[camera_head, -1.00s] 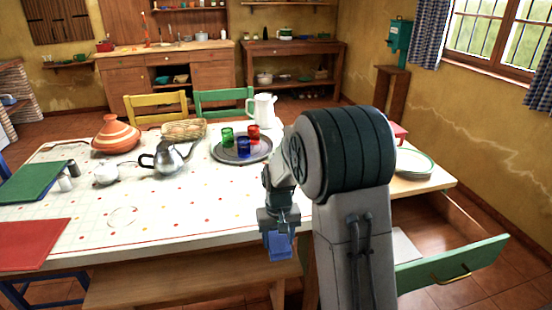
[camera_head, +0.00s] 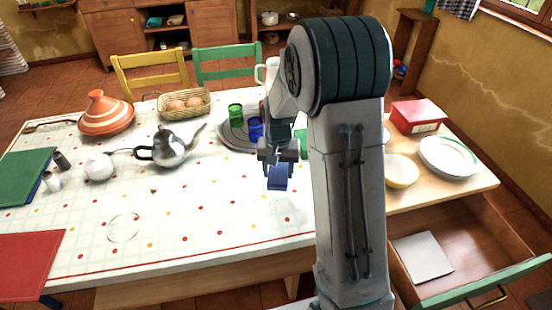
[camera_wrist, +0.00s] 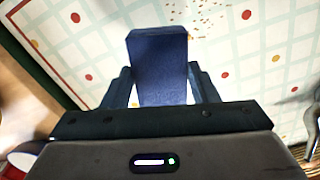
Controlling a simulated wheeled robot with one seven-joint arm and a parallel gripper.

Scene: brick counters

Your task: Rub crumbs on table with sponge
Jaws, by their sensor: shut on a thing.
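My gripper (camera_head: 278,160) is shut on a blue sponge (camera_head: 279,178), which hangs below the fingers near the right part of the table. The sponge (camera_wrist: 159,62) also shows upright between the fingers in the wrist view. The table (camera_head: 190,205) has a white cloth with a grid and coloured dots. Small brown crumbs (camera_wrist: 203,20) lie on the cloth in the wrist view, just beyond and to the right of the sponge's tip. I cannot tell whether the sponge touches the cloth.
A silver teapot (camera_head: 172,148), a white sugar pot (camera_head: 99,167), an orange tagine (camera_head: 106,114) and a bread basket (camera_head: 184,103) stand on the table. A tray (camera_head: 226,134) with coloured glasses is behind my gripper. An open drawer (camera_head: 470,245) juts out at the right.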

